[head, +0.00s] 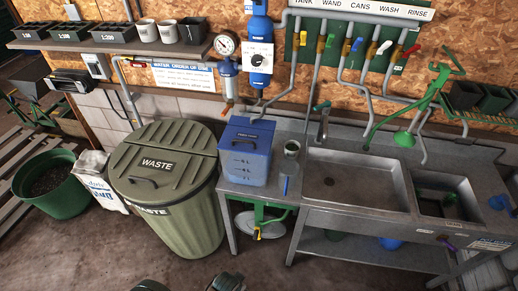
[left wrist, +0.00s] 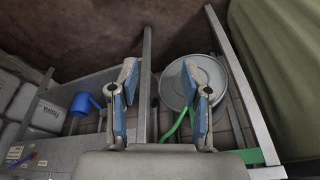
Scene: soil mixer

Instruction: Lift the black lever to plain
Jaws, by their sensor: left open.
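A white plate with a small black lever (head: 259,57) is fixed to the blue cylinder on the back wall in the head view. The lever is small, and its plate markings cannot be read. My left gripper (left wrist: 164,92) is in the left wrist view, with its two blue-padded fingers wide apart and nothing between them. It faces the lower part of the metal bench, and the lever is not in that view. Dark shapes at the bottom edge of the head view are cut off and unclear. My right gripper is not visible.
A green waste bin (head: 168,172) stands left of the metal sink bench (head: 350,179). A blue container (head: 247,150) stands on the bench's left end, below the plate. Pipes with coloured valve handles (head: 355,45) are to the right. A gauge (head: 225,45) is left.

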